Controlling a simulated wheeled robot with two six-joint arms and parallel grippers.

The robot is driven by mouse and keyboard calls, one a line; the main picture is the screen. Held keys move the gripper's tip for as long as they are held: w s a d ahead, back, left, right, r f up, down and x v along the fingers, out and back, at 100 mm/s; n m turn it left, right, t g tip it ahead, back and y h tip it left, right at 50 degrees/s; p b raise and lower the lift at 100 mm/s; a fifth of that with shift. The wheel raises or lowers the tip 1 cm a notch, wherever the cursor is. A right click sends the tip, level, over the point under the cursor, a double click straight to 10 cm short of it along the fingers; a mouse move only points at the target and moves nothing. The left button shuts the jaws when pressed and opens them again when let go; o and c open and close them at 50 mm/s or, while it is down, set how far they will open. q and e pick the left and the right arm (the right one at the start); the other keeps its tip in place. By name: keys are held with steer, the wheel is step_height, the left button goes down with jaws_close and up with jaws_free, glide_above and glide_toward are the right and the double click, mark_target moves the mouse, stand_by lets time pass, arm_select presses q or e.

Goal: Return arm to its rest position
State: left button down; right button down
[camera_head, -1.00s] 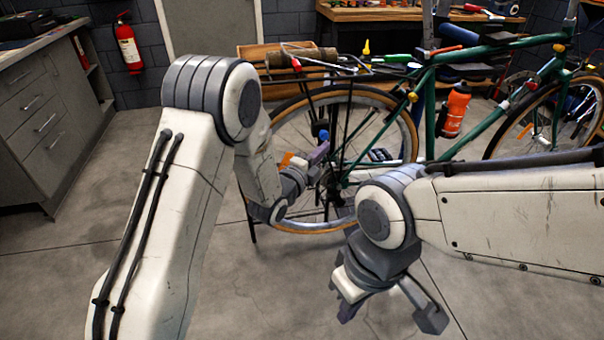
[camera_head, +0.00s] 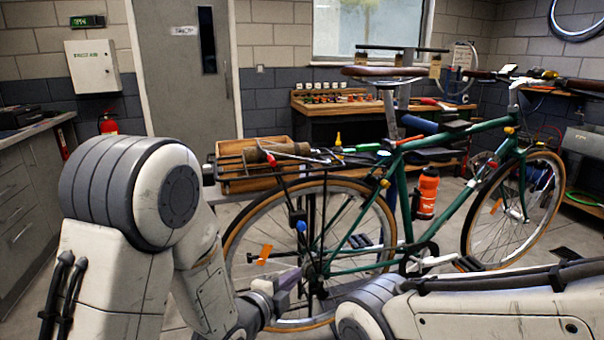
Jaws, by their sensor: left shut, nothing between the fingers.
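My left arm (camera_head: 120,225) comes up from the lower left, bends at a grey-banded elbow and reaches down toward the bike's rear wheel. My left gripper (camera_head: 285,283) is shut and empty, in front of the lower left part of that wheel; I cannot tell whether it touches it. My right arm (camera_head: 480,310) lies along the bottom right edge. Its gripper is below the frame. The green bicycle (camera_head: 405,170) stands upright behind both arms.
A wooden crate (camera_head: 235,180) sits behind the bike's rear rack, which carries several tools. A grey cabinet (camera_head: 25,190) stands at left, a workbench (camera_head: 340,107) at the back. Grey floor shows between.

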arm_select(q)
steer(key=s+a+r+n+g+y, duration=0.1)
steer(key=s+n+g+y, duration=0.2)
steer(key=s+n+g, duration=0.8)
steer(key=s+a+n+g+y, duration=0.1)
steer(key=s+n+g+y, duration=0.15)
steer(key=s, duration=1.65)
step_height(320, 180, up, 18)
steer(key=p, duration=1.7)
steer(key=shift+w+p, duration=0.15)
steer(key=shift+p, duration=0.2)
steer(key=shift+a+f+n+y, duration=0.1)
steer(key=shift+n+y, duration=0.15)
